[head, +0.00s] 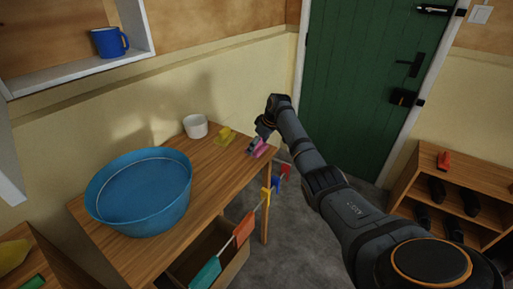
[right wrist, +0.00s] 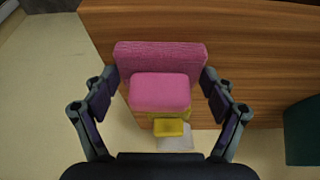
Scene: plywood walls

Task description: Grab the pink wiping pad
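The pink wiping pad (head: 258,148) lies near the right end of the wooden table in the head view. In the right wrist view the pink pad (right wrist: 160,60) shows a wide flat base and a raised block. My right gripper (head: 265,133) is over the pad, partly covering it in the head view. In the right wrist view my right gripper (right wrist: 159,97) is open, with one finger on each side of the pad. The fingers are close to the pad's sides; I cannot tell whether they touch it. My left gripper is not in view.
A yellow pad (head: 224,137) lies beside the pink one on the table (head: 215,176). A white cup (head: 195,126) and a large blue basin (head: 139,192) stand there too. Colored pieces hang along the table's front. A green door (head: 365,75) and a shelf (head: 420,175) are to the right.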

